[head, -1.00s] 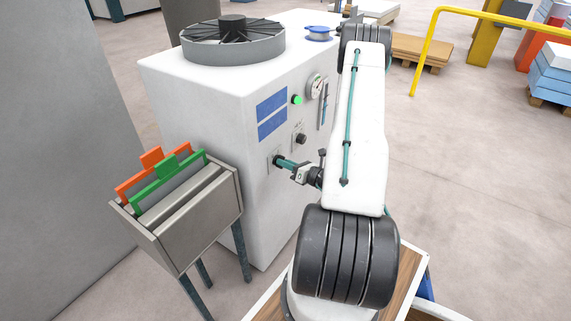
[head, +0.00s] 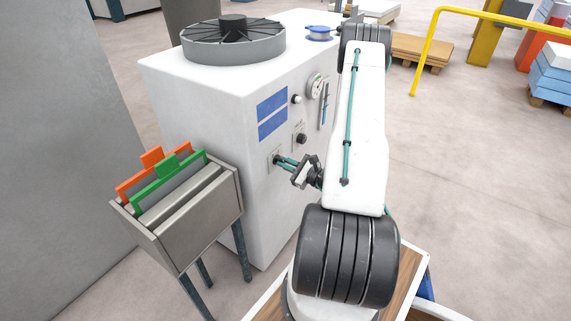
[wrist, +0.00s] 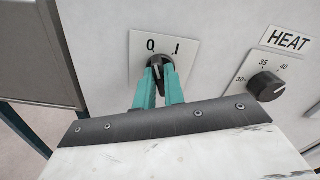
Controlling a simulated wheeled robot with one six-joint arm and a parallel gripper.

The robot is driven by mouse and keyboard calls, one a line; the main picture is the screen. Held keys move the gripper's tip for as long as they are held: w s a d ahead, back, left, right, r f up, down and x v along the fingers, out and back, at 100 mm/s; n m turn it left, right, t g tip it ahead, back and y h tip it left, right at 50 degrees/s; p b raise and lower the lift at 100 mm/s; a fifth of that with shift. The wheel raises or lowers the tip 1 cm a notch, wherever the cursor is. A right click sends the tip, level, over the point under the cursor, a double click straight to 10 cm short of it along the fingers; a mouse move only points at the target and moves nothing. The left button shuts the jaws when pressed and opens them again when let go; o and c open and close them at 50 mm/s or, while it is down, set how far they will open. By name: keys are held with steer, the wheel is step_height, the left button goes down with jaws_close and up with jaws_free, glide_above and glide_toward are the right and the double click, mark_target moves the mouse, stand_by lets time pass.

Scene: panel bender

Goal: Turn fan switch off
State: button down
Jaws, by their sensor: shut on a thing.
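The fan switch (wrist: 160,65) is a dark rotary knob on a white plate (wrist: 187,52) marked O at the left and I at the right in the wrist view. My gripper (wrist: 160,82) has its teal fingers on either side of the knob's handle, shut on it. The fingers hide part of the knob, and I cannot clearly tell which mark it points to. In the head view my gripper (head: 281,162) reaches the front of the white machine (head: 215,120) at this switch. The fan (head: 233,42) sits on top of the machine.
A HEAT knob (wrist: 266,86) is to the right of the switch. An unlit whitish lamp (head: 296,99) and a round gauge (head: 315,87) are higher on the panel. A grey rack (head: 190,215) with orange and green frames stands close at the left.

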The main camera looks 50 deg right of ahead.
steer(key=shift+n, duration=0.7)
steer(key=c, duration=1.5)
jaws_free()
steer(key=s, duration=0.7)
steer(key=shift+s+d, duration=0.3)
steer(key=shift+s, duration=0.1)
